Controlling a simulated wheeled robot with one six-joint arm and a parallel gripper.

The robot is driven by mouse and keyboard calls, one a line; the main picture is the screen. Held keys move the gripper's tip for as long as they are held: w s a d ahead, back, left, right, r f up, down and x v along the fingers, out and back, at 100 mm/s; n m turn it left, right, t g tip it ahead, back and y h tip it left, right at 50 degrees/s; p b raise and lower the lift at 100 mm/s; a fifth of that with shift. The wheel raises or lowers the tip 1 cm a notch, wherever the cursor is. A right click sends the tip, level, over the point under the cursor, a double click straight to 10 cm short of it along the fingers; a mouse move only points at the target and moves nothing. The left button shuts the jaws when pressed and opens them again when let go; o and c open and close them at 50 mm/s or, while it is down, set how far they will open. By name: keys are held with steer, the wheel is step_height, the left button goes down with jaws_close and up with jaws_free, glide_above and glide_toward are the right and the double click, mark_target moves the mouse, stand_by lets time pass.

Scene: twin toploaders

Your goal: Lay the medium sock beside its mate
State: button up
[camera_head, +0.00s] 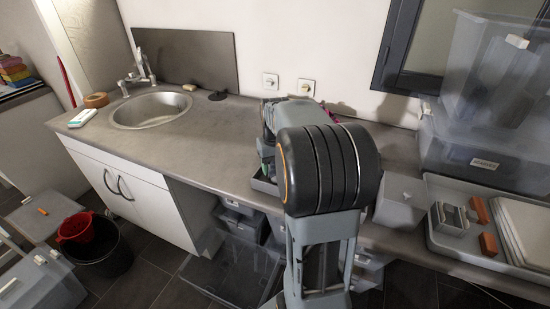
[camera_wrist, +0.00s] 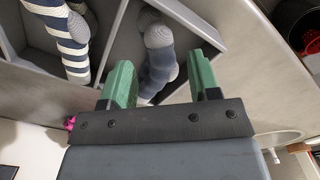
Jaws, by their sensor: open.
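In the wrist view, my gripper (camera_wrist: 162,80) is open, its two green fingers apart over a grey divided tray (camera_wrist: 112,30). A blue-grey sock (camera_wrist: 157,62) with a lighter grey patterned end lies in one compartment, partly in the gap between the fingers as seen from the wrist; I cannot tell whether they touch it. A navy-and-cream striped sock (camera_wrist: 72,45) lies in the compartment to the left, across a divider. I cannot tell which sock is the medium one. In the head view, my arm hides the socks and most of the tray (camera_head: 263,185).
A sink (camera_head: 150,110) is at the counter's left. A grey box (camera_head: 399,200), a tray of brushes and white boards (camera_head: 445,245) and clear stacked bins (camera_head: 485,100) crowd the right. The counter between sink and tray is mostly clear (camera_head: 215,140). Buckets (camera_head: 100,250) stand on the floor.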

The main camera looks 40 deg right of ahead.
step_height(320, 180, up, 14)
steer(key=p, duration=0.1)
steer(key=shift+f, duration=0.15)
stand_by(0.6)
steer(key=s+a+f+n+t, duration=0.1)
steer(key=s+a+f, duration=0.2)
steer(key=a, duration=0.3)
steer(key=s+a+f+n+t+p, duration=0.1)
steer(key=s+a+f, duration=0.2)
steer(key=a, duration=0.3)
steer(key=s+a+f+n+t+p, duration=0.1)
steer(key=s+a+f, duration=0.3)
steer(key=s+a, duration=0.1)
steer(key=shift+s+a+n+t, duration=0.15)
steer(key=shift+a+n+t, duration=0.2)
steer(key=shift+a, duration=0.5)
steer(key=shift+f, duration=0.1)
steer(key=shift+c, duration=0.4)
